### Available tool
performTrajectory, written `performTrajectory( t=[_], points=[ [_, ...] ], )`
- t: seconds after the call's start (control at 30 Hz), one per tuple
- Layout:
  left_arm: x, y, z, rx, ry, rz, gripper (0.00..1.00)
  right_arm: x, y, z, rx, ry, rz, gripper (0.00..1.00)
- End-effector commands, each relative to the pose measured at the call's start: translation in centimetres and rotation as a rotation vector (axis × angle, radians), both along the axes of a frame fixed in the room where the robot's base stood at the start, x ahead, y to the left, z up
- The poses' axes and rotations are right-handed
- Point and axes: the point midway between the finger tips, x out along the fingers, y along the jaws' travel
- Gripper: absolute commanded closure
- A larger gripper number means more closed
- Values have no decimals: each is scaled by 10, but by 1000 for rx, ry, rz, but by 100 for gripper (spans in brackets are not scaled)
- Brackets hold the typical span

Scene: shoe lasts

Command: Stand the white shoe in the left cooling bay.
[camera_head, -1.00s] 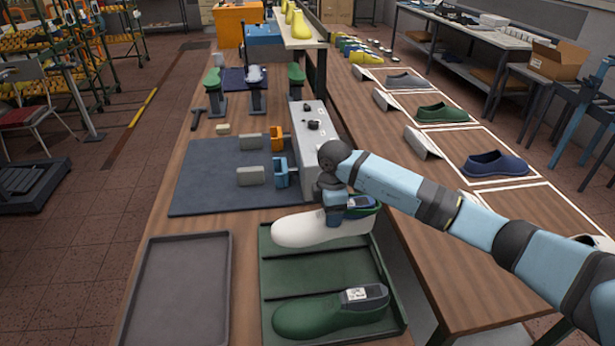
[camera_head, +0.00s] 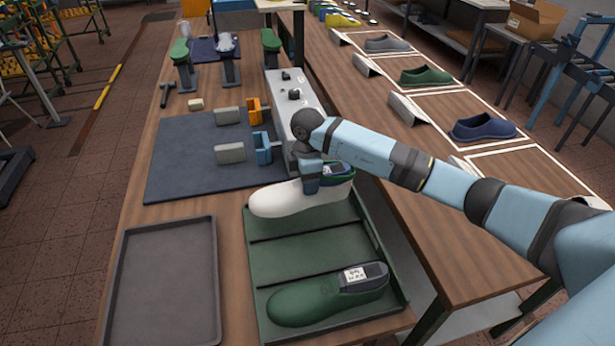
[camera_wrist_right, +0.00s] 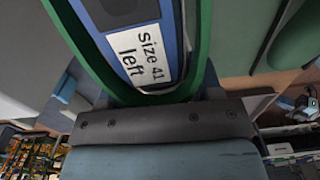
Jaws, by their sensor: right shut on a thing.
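The white shoe (camera_head: 290,201) is over the far compartment of the green tray (camera_head: 395,287), toe to the left. My right gripper (camera_head: 322,180) is shut on it at its heel end, where a green and blue last top shows. I cannot tell whether the sole clears the tray. The wrist view shows that last top with a label (camera_wrist_right: 141,55) reading "Size 41 left". On the right-hand table are white-outlined bays; the nearest visible one (camera_head: 525,172) has no shoe in its visible part. My left gripper is not in view.
A green shoe (camera_head: 310,299) lies in the tray's near compartment. A blue shoe (camera_head: 482,128), a green shoe (camera_head: 426,75) and a grey shoe (camera_head: 385,44) occupy farther bays, with tilted cards alongside. A grey box (camera_head: 292,110) stands behind my gripper. An empty dark tray (camera_head: 165,280) lies left.

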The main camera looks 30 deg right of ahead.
Motion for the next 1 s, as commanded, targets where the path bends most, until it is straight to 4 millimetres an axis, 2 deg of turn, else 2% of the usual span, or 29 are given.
performTrajectory(
  t=[0.27, 1.0],
  points=[
    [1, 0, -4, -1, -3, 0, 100, 1, 0, -10, -1, 1, -4, 91],
    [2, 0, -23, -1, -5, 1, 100, 1, 0, -55, -5, 14, -22, 91]
  ],
)
